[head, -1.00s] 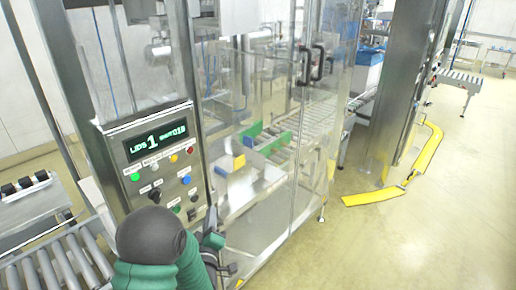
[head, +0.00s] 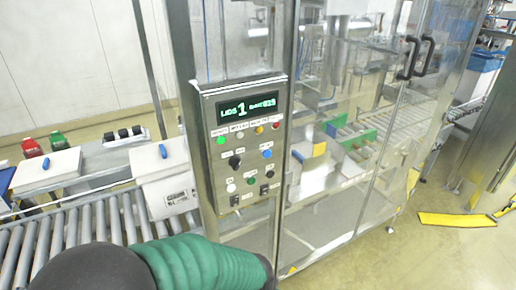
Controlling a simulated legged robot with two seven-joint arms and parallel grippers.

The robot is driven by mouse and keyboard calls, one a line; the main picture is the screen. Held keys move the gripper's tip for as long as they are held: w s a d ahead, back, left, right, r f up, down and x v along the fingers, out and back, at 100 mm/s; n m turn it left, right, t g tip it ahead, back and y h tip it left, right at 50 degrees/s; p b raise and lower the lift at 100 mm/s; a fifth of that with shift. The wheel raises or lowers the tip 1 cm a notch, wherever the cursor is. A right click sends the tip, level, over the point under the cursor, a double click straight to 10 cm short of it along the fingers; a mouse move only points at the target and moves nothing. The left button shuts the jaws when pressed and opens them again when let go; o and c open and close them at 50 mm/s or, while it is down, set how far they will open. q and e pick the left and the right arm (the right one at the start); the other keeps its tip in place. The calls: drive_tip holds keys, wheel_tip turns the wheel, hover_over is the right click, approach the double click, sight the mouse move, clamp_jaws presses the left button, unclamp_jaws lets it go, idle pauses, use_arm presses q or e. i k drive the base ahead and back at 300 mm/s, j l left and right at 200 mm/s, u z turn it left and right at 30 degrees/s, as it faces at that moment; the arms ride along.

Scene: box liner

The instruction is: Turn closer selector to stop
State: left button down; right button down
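The control panel (head: 222,112) stands at the middle of the head view, with a lit green-on-black display (head: 246,107). A black selector knob (head: 235,161) sits at its left, below the lit green button (head: 221,140). Two more black selectors, a left one (head: 235,200) and a right one (head: 264,190), sit low on the panel. The labels are too small to read, so I cannot tell which is the closer selector or where it points. A green-sleeved arm of mine with a dark rounded joint crosses the bottom left, below the panel. Neither gripper shows.
A roller conveyor (head: 92,222) runs left of the panel, with white boxes with blue handles, one (head: 164,172) close to the panel. Clear machine doors with black handles (head: 424,55) stand to the right. Floor is open at the lower right, near a yellow strip (head: 455,219).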

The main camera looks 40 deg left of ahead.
sight(235, 162)
drive_tip(key=u, duration=1.35)
